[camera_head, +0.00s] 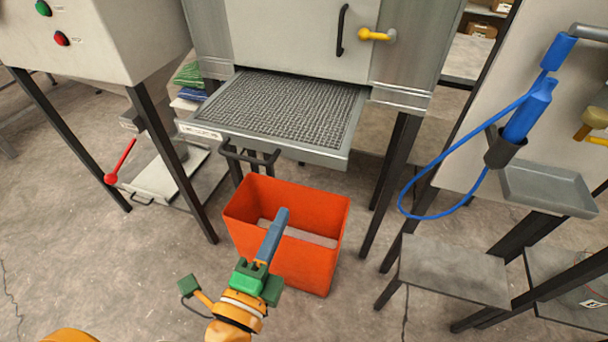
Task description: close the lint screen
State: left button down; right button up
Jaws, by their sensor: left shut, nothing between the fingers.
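The lint screen (285,108) is a grey mesh in a metal drawer frame that sticks out of the front of the metal cabinet (290,35). A dark bar handle (250,156) hangs at its front left edge. My left gripper (280,216) is shut and empty, pointing up the picture over the orange bin, below the drawer's front edge. It looks apart from the handle and the screen. My right gripper is not in view.
The orange bin (325,255) stands on the floor below the drawer. A red lever (121,160) stands at the left. A blue nozzle with a hose (527,110) hangs at the right above a grey tray (546,188). Low metal shelves (454,270) stand at lower right.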

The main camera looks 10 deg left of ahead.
aim_at(311, 158)
pick_arm(q)
jog(key=w+p, duration=0.1)
jog(key=w, duration=0.3)
jog(key=w+p, duration=0.1)
jog(key=w, duration=0.3)
jog(key=w+d+p, duration=0.1)
jog(key=w, duration=0.3)
jog(key=shift+w+d, duration=0.1)
jog(key=shift+w, duration=0.3)
jog(key=shift+w+f, duration=0.1)
jog(key=shift+w, duration=0.3)
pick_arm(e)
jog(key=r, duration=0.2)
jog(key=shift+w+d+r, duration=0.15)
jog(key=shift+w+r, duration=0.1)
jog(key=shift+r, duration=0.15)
